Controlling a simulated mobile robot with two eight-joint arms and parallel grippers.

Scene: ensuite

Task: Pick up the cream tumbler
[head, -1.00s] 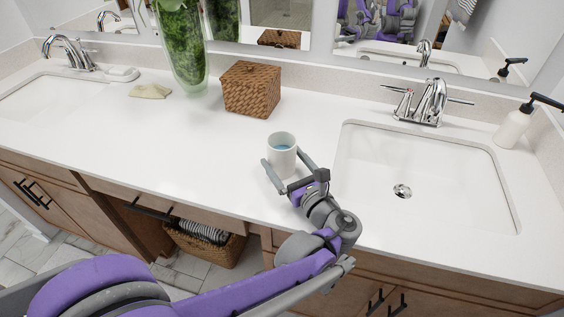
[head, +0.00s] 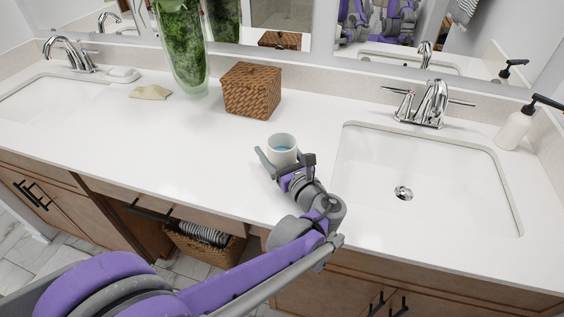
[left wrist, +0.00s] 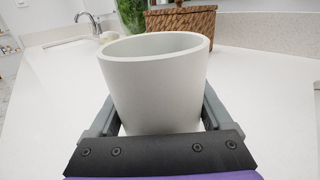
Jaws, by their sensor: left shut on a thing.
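The cream tumbler (head: 282,145) stands upright on the white counter, left of the right-hand sink. It looks off-white with a bluish inside. It fills the middle of the left wrist view (left wrist: 157,85). My left gripper (head: 281,159) is at the tumbler's front side, with one finger on each side of it, shut on it. In the left wrist view both grey fingers flank the tumbler's lower body, and its base is hidden behind the gripper's dark palm. My right gripper is not in view.
A woven box (head: 251,90) and a glass vase with greenery (head: 183,50) stand behind. A sink (head: 425,175) with a chrome faucet (head: 428,105) lies right, and a soap dispenser (head: 515,125) beyond it. The counter left of the tumbler is clear.

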